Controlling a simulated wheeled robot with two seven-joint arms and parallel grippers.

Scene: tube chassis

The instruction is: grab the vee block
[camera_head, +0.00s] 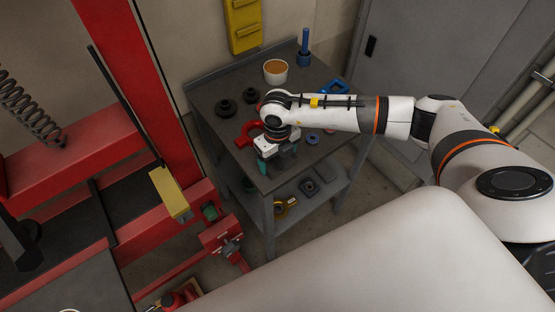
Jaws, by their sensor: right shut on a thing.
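My right arm reaches in from the right over the grey metal cart, and my right gripper (275,163) points down at the cart's front corner. The gripper is shut on a small dark grey piece, mostly hidden by the fingers and the wrist. It seems to be the vee block, but its shape cannot be made out. Teal parts show at the fingertips. I cannot tell whether the piece touches the cart top. My left gripper is not in view.
On the cart top (206,93) are a white tub (276,70), black round parts (226,107), a red part (246,133), a blue part (335,87) and a blue stand (304,50). The lower shelf holds a yellow part (285,207). A red press frame (130,70) stands at left.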

